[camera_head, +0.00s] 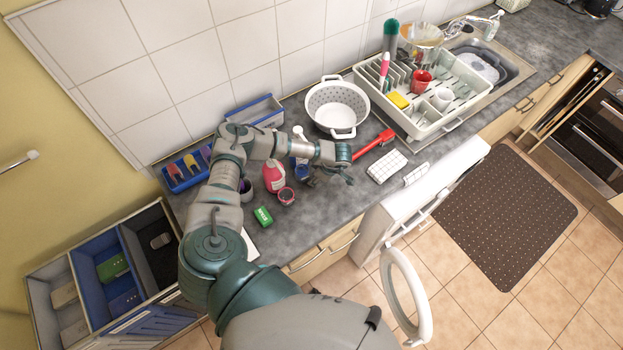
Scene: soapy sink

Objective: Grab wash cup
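Several cups are in view, and I cannot tell which one is the wash cup. A red cup (421,82) and a white cup (441,98) sit in the white dish rack (424,130). A small pink cup (287,196) stands on the grey counter beside a pink bottle (273,176). My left gripper (331,178) hangs over the counter, to the right of the pink cup and left of the rack. Its fingers look spread and empty, though they are small and dark here. My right gripper is out of view.
A red-handled tool (374,144), a white checked block (387,166) and a white colander (337,107) lie near the gripper. A green box (263,216) is near the counter's front edge. The sink (487,62) is at the upper right.

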